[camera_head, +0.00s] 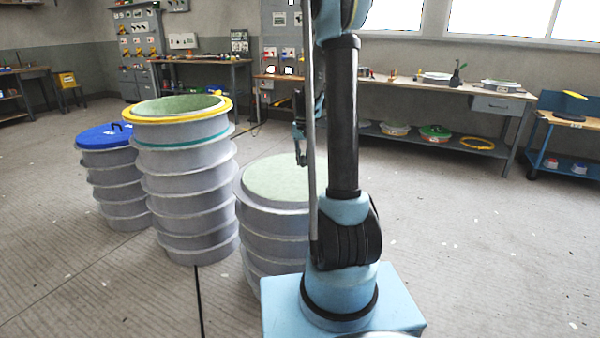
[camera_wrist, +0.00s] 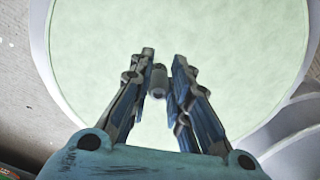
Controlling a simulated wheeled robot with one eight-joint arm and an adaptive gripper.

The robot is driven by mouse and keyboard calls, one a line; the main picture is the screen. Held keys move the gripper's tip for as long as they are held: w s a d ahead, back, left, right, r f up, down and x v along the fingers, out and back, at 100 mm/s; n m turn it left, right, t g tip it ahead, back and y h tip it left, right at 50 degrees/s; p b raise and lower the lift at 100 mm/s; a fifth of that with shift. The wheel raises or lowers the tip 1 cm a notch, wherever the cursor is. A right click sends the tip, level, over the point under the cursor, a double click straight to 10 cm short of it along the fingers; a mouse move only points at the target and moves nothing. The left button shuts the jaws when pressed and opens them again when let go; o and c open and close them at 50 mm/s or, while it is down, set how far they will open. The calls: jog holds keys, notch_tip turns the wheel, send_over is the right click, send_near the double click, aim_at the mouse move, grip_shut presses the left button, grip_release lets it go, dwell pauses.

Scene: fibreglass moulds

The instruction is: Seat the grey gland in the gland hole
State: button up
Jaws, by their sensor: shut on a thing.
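The grey gland (camera_wrist: 158,78) is a small cylinder between the fingertips of my gripper (camera_wrist: 164,62) in the wrist view. My gripper is shut on it. The pale green round top of the right-hand mould (camera_wrist: 230,60) fills the view behind the gland. In the head view my gripper (camera_head: 302,145) points down above that mould's top (camera_head: 280,183), partly hidden behind my arm. The gland is too small to make out there. I cannot make out the gland hole in either view.
A taller mould with a yellow rim (camera_head: 185,120) and a shorter one with a blue lid (camera_head: 105,136) stand to the left. A long workbench (camera_head: 430,86) runs along the back wall, with a blue cart (camera_head: 568,120) at right. The right floor is clear.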

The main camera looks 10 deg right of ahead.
jog(key=shift+f, duration=2.8)
jog(key=o, duration=0.8)
